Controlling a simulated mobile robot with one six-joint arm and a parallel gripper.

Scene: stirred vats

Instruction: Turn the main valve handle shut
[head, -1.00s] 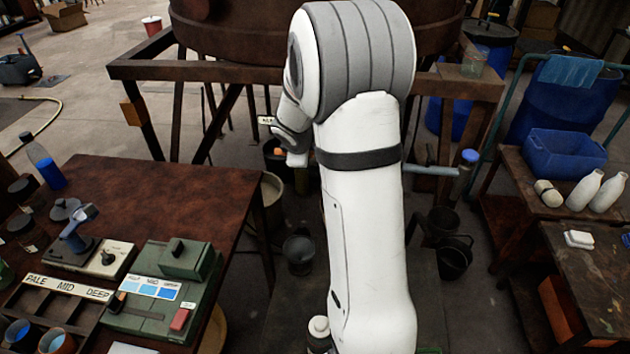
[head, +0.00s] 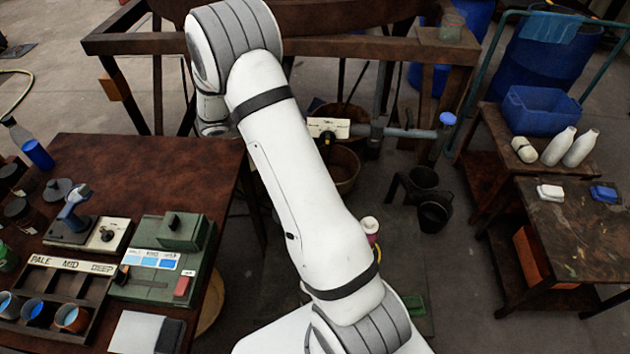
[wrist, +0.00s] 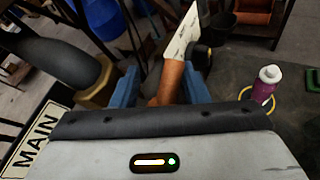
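In the wrist view, an orange-brown rounded bar (wrist: 170,84), apparently the valve handle, lies between the two blue fingers of my gripper (wrist: 160,87). The fingers are apart. A gap shows at the left finger, while the right finger is close to the bar; I cannot tell whether they touch. A plate reading MAIN (wrist: 36,140) is at the lower left. In the head view my arm hides the handle and gripper. A grey horizontal pipe (head: 395,132) with a blue knob (head: 447,118) shows to the right of the arm.
A white tag (head: 328,128) is by the pipe; dark buckets (head: 434,215) stand on the floor. A purple bottle (wrist: 265,86) is right of my gripper. A brown table (head: 150,170) is at left, a side table (head: 575,235) at right. A wooden frame (head: 335,47) stands behind.

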